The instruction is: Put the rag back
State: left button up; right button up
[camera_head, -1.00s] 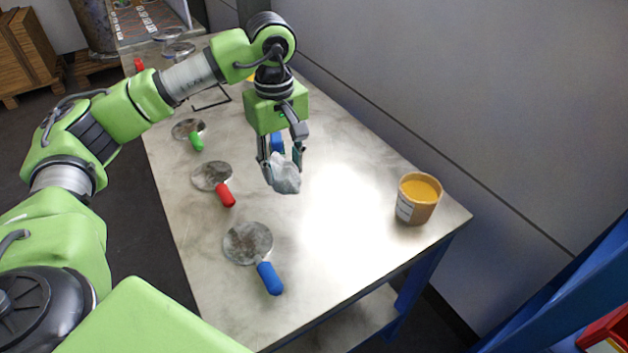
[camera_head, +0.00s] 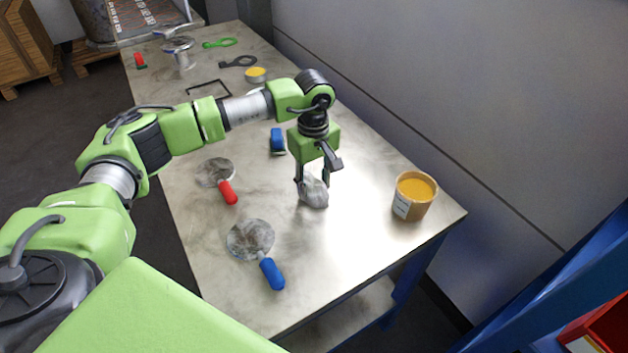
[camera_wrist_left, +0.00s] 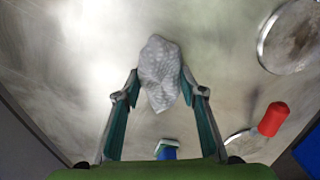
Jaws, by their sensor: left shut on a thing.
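The rag is a crumpled pale grey cloth (camera_head: 314,194). My left gripper (camera_head: 312,182) points down and is shut on it, over the near right part of the metal table (camera_head: 340,270). I cannot tell whether the rag touches the tabletop. In the left wrist view the rag (camera_wrist_left: 160,72) sits between the two fingertips of my left gripper (camera_wrist_left: 160,84) and sticks out past them. My right gripper is in neither view.
An orange-yellow pot (camera_head: 414,196) stands right of the rag. Red-handled (camera_head: 216,174) and blue-handled (camera_head: 252,240) round tools lie to the left. A blue block-like tool (camera_head: 277,140) lies behind. A yellow-topped tin (camera_head: 256,75) and wrenches (camera_head: 238,61) are farther back. The table's near right is clear.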

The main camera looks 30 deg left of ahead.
aim_at(314, 185)
pick_arm(q)
jog(key=shift+f, duration=0.15)
jog(key=o, duration=1)
jog(key=shift+r, duration=0.25)
jog(key=shift+r+b, duration=1.4)
jog(key=shift+r, duration=4.55)
